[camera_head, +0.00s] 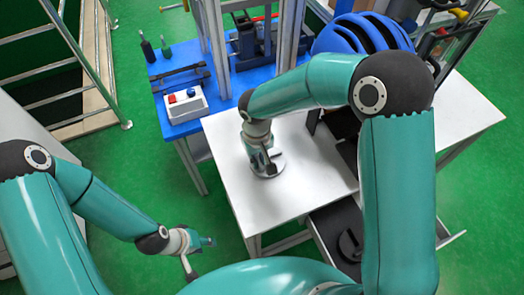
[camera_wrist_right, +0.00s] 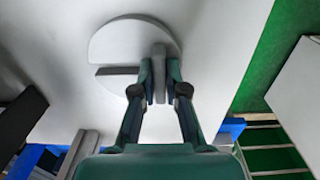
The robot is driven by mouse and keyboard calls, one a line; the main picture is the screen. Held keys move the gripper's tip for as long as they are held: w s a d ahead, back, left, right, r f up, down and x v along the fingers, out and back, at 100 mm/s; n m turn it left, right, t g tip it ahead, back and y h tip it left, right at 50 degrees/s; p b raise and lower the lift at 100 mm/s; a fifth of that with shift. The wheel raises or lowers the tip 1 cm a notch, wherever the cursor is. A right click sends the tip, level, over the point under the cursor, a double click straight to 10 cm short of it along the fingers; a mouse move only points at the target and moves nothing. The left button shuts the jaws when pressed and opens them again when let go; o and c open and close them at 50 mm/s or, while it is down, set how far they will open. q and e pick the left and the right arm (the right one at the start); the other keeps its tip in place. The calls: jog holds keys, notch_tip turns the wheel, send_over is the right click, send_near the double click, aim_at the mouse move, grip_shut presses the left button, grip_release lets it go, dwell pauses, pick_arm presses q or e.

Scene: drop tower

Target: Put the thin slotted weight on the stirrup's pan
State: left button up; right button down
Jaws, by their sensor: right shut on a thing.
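The thin slotted weight (camera_head: 279,162) is a pale grey disc at the white table's left part. In the right wrist view the disc (camera_wrist_right: 115,45) shows its slot and an upright grey tab (camera_wrist_right: 159,72). My right gripper (camera_head: 266,163) is shut on this tab, and it also shows in the wrist view (camera_wrist_right: 160,75). I cannot tell whether the disc touches the table. My left gripper (camera_head: 198,255) is empty, fingers spread, over the floor left of the table. I cannot make out the stirrup or its pan.
A blue bench (camera_head: 222,98) with a button box (camera_head: 185,104) and tower posts (camera_head: 215,45) stands behind the white table (camera_head: 310,185). A blue helmet (camera_head: 362,35) is at the back right. An open drawer (camera_head: 322,232) at the front holds a dark slotted piece (camera_head: 349,246).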

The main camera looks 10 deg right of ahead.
dwell(0.3)
jog(key=c, duration=1.2)
grip_release()
jog(key=shift+f, duration=0.1)
